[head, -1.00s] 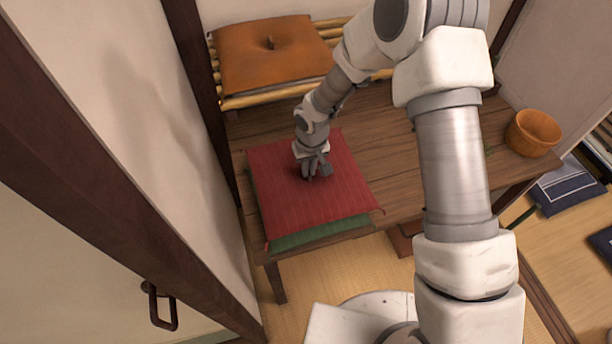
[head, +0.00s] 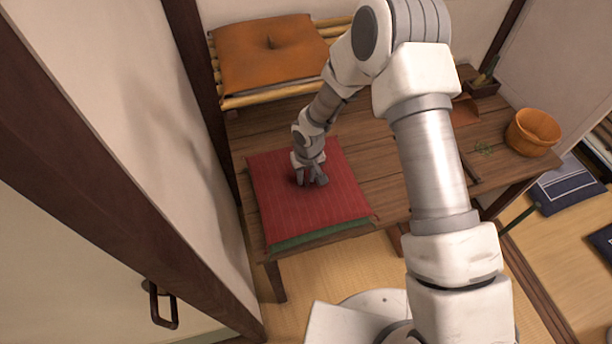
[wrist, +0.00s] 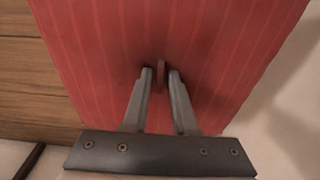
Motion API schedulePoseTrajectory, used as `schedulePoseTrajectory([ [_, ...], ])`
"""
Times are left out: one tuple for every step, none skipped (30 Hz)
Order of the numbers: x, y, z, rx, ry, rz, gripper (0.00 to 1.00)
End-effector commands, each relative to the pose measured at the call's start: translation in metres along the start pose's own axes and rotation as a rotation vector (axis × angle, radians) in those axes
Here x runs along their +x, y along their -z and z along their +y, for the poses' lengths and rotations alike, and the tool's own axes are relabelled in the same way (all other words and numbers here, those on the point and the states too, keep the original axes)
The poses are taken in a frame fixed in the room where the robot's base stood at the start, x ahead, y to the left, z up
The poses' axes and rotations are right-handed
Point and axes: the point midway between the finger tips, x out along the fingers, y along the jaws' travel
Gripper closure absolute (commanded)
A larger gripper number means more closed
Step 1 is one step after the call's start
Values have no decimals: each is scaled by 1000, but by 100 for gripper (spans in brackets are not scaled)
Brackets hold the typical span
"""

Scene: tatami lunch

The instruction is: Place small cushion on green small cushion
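The red striped small cushion (head: 335,195) lies flat on top of the green small cushion (head: 320,234), on the left end of the wooden table. Only a thin strip of the green cushion shows along the front edge; the rest is hidden under the red one. My gripper (head: 310,181) points down at the middle of the red cushion. In the wrist view its two fingers (wrist: 160,75) stand on either side of the red cushion's small upright tab (wrist: 160,73), with a narrow gap at each side. The red cushion also fills most of that view (wrist: 220,40).
An orange cushion (head: 265,55) rests on a bamboo rack (head: 285,93) at the table's back left. A wooden bucket (head: 533,132) and a small dark box (head: 482,86) stand to the right on the table (head: 385,165). A wall and dark post border the left.

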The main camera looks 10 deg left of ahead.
Motion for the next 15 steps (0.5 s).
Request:
schedulePoseTrajectory([
  [0, 0, 0, 0, 0, 0, 63],
  [0, 0, 0, 0, 0, 0, 60],
  [0, 0, 0, 0, 0, 0, 60],
  [0, 0, 0, 0, 0, 0, 60],
  [0, 0, 0, 0, 0, 0, 60],
  [0, 0, 0, 0, 0, 0, 60],
  [0, 0, 0, 0, 0, 0, 60],
  [0, 0, 0, 0, 0, 0, 60],
  [0, 0, 0, 0, 0, 0, 60],
  [-1, 0, 0, 0, 0, 0, 60],
  [-1, 0, 0, 0, 0, 0, 60],
  [-3, 0, 0, 0, 0, 0, 60],
  [-4, 0, 0, 0, 0, 0, 60],
  [-5, 1, 0, 0, 0, 1, 60],
  [-9, 1, 0, 1, 0, 2, 60],
])
